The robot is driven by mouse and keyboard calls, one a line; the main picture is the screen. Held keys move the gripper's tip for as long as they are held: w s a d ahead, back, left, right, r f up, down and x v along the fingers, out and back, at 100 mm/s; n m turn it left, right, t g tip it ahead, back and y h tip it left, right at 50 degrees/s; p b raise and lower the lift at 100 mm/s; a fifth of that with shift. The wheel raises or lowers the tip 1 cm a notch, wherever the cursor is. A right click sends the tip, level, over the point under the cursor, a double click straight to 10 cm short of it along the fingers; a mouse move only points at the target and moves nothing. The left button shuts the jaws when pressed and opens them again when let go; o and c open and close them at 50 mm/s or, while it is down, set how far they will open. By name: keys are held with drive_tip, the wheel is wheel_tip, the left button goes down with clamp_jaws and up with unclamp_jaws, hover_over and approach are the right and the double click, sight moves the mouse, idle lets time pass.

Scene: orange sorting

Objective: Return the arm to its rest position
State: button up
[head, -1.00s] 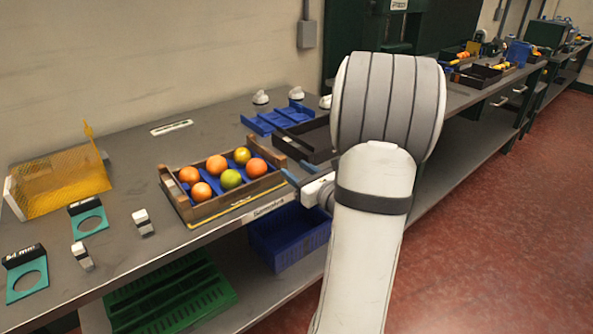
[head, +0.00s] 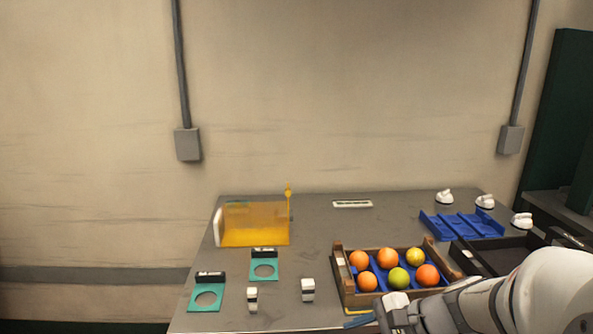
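My arm comes in from the lower right of the head view. My gripper (head: 372,318) is low at the front edge of the wooden crate (head: 341,271), pointing left. A blue finger shows at its end, but I cannot tell whether the gripper is open or shut. The crate holds several orange fruits (head: 387,258) and two greenish ones (head: 399,278) on a blue insert. My arm hides the crate's front right part.
The grey table (head: 330,230) carries a yellow mesh guard (head: 255,224), two teal ring gauges (head: 264,266) (head: 207,294), two small white-and-black blocks (head: 308,289), a blue tray (head: 462,224) and a black tray (head: 500,256). White knob-like items stand at the back right. The table's centre is clear.

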drive_tip(key=s+d+r+n+g+h+p, duration=0.1)
drive_tip(key=s+d+r+n+h+p, duration=0.1)
drive_tip(key=s+n+h, duration=0.5)
wheel_tip(320, 180, up, 2)
drive_tip(key=d+n+h, duration=0.1)
drive_tip(key=n, duration=0.5)
drive_tip(key=shift+s+h+p, duration=0.25)
drive_tip(key=shift+h+p, duration=0.05)
drive_tip(key=shift+d, duration=0.1)
